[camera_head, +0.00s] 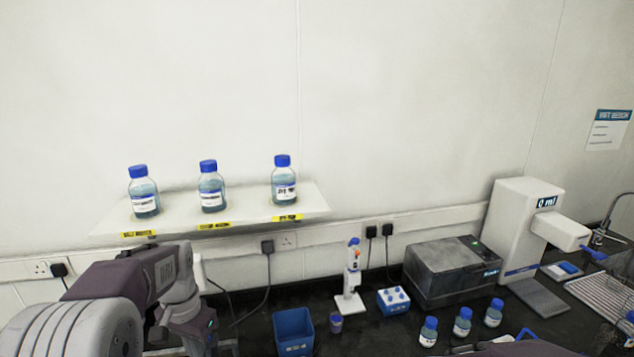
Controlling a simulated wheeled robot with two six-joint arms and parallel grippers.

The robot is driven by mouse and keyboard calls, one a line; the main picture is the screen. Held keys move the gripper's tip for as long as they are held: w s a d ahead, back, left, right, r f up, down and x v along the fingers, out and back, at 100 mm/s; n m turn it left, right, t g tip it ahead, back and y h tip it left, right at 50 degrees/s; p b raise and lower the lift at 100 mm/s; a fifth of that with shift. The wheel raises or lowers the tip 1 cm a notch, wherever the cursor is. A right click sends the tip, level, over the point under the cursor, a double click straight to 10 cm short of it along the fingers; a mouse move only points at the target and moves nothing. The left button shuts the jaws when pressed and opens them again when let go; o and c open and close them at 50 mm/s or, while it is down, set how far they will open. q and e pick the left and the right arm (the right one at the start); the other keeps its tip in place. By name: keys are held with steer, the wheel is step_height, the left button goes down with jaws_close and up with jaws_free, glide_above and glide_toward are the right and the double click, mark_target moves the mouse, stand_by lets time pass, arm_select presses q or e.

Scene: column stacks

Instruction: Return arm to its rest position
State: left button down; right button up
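My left arm (150,285) comes in at the lower left, in front of the bench and just below the shelf. Its links bend down at the wrist, and its gripper fingers do not show. Only a small dark part of what looks like my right arm (515,349) shows at the bottom edge, with no gripper in view. Three blue-capped bottles stand upright on the white wall shelf (240,225): a left one (144,200), a middle one (211,196) and a right one (284,190). No gripper is seen touching them.
On the dark bench stand a blue bin (293,335), a white pipette stand (350,295), a blue-and-white rack (393,301), a dark box device (455,272) and a white instrument (520,230). Several blue-capped bottles (463,326) stand in front. A drying rack (605,298) is at right.

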arm_select(q)
steer(key=shift+r+p, duration=0.3)
steer(key=shift+r, duration=0.4)
arm_select(e)
steer(key=shift+r, duration=0.7)
arm_select(q)
steer(key=shift+f, duration=0.2)
steer(key=d+f+b, duration=0.1)
steer(key=b, duration=0.1)
steer(key=shift+w+f+b, duration=0.1)
steer(key=shift+f+b, duration=0.1)
steer(key=shift+b, duration=0.15)
steer(key=s+d+f+n+b, duration=0.1)
steer(key=s+d+f+b, duration=0.2)
steer(key=s+f, duration=0.3)
steer(key=s+d+f+n+t+b, duration=0.1)
steer(key=s+d+f+n+b, duration=0.1)
steer(key=s+f, duration=0.5)
step_height(320, 180, down, 4)
steer(key=shift+d+r+n+b, duration=0.3)
steer(key=shift+d+b, duration=0.4)
steer(key=shift+b, duration=0.3)
arm_select(e)
step_height(320, 180, down, 10)
steer(key=shift+r, duration=0.15)
